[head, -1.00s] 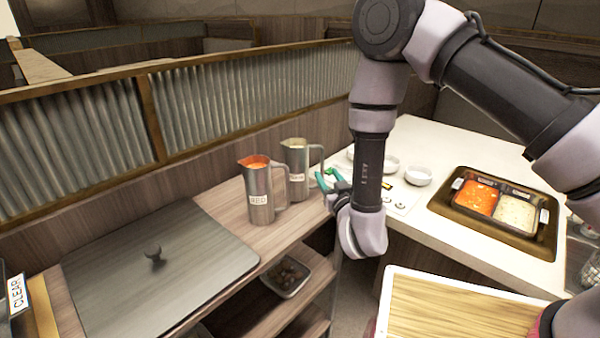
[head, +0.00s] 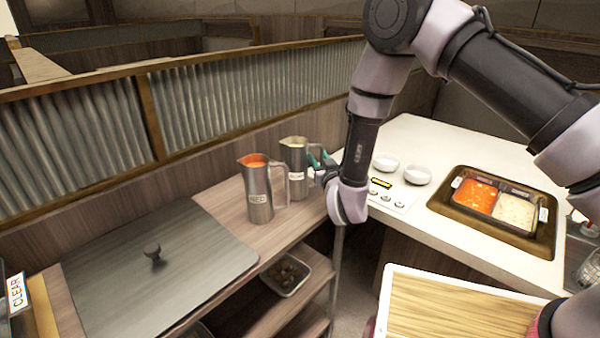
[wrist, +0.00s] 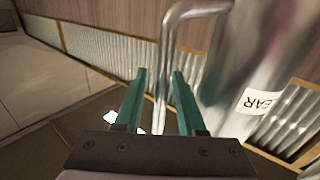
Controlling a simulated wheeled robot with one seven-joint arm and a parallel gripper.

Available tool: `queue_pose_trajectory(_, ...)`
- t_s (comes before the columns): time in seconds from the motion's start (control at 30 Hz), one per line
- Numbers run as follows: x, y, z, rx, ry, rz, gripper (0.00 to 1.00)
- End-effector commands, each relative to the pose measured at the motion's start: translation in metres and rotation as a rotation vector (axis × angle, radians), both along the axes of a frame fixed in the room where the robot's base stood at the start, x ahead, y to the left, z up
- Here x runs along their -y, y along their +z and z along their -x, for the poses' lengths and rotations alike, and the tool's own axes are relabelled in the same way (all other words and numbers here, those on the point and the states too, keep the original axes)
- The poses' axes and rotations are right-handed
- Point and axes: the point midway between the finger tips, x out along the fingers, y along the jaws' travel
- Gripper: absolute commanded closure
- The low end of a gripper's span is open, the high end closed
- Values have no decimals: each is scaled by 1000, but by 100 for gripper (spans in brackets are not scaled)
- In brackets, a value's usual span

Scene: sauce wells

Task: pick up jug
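Two steel jugs stand upright on the wooden counter. The nearer jug (head: 257,190) holds orange-red sauce and has a label on its front. The farther jug (head: 294,160) has pale contents; in the wrist view its label (wrist: 260,101) ends in "EAR". My gripper (head: 318,160) is at the farther jug's handle side. In the wrist view the green fingers of my gripper (wrist: 160,74) are apart, with the steel handle (wrist: 163,85) between them and gaps beside it. The handle is mostly hidden behind the fingers in the head view.
A grey lid with a knob (head: 153,250) lies on the left counter. The white counter (head: 440,150) at right bears small white bowls (head: 417,174) and a framed pair of sauce wells (head: 495,205). A shelf below holds a small tray (head: 286,277).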

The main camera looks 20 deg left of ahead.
Motion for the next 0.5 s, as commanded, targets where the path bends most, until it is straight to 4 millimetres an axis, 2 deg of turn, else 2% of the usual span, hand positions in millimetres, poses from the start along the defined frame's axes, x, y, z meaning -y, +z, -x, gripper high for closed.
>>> queue_pose_trajectory(0.03, 0, 0, 0, 0, 0, 0, 85)
queue_pose_trajectory(0.07, 0, 0, 0, 0, 0, 0, 97)
queue_pose_trajectory(0.1, 0, 0, 0, 0, 0, 0, 100)
queue_pose_trajectory(0.5, 0, 0, 0, 0, 0, 0, 100)
